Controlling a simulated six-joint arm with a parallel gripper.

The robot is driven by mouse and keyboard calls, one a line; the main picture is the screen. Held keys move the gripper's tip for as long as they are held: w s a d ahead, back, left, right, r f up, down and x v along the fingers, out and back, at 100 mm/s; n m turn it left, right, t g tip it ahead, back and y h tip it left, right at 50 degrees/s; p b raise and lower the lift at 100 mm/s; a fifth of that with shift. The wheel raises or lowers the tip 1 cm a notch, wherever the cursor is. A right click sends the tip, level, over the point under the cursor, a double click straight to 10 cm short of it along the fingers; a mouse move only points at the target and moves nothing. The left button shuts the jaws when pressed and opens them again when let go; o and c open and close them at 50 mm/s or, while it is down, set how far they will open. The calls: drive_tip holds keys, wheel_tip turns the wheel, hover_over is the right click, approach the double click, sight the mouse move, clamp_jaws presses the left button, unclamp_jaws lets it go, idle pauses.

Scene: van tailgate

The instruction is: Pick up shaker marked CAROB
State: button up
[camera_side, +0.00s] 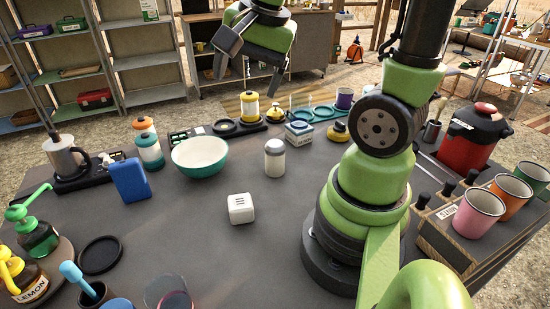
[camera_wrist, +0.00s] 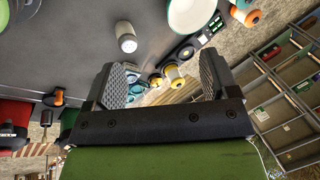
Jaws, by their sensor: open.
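A white shaker (camera_side: 275,160) with a grey lid stands upright near the middle of the dark table. I cannot read any CAROB mark on it, nor on any other container. A similar pale shaker shows at the upper left in the wrist view (camera_wrist: 127,40). My gripper (camera_side: 250,68) is open and empty, high above the back of the table. In the wrist view its two ridged fingers (camera_wrist: 165,82) stand wide apart with nothing held between them.
A white-and-green bowl (camera_side: 200,155) stands left of the shaker, and a white slotted block (camera_side: 241,209) is in front. A small blue-and-white tin (camera_side: 299,133) is close behind right. A yellow-and-white canister (camera_side: 250,107) stands at the back.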

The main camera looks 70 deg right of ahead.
sight(275, 142)
drive_tip(key=d+f+m+g, duration=0.1)
drive_tip(key=d+f+m, duration=0.3)
drive_tip(key=f+m, duration=0.1)
drive_tip(key=d+f+m+g, duration=0.2)
drive_tip(key=d+f+m, duration=0.3)
drive_tip(key=shift+s+d+f+m+g, duration=0.2)
drive_tip(key=shift+d+f+m, duration=0.2)
drive_tip(key=shift+f, duration=0.2)
drive_tip(key=shift+s+d+f+m+g, duration=0.1)
drive_tip(key=shift+d+f+m+g, duration=0.15)
drive_tip(key=shift+f+m, duration=0.25)
wheel_tip(275, 142, down, 4)
drive_tip(key=shift+r, duration=0.2)
drive_tip(key=shift+d+f, duration=0.1)
drive_tip(key=shift+f, duration=3.1)
drive_tip(key=c, duration=1)
drive_tip(key=shift+r, duration=0.1)
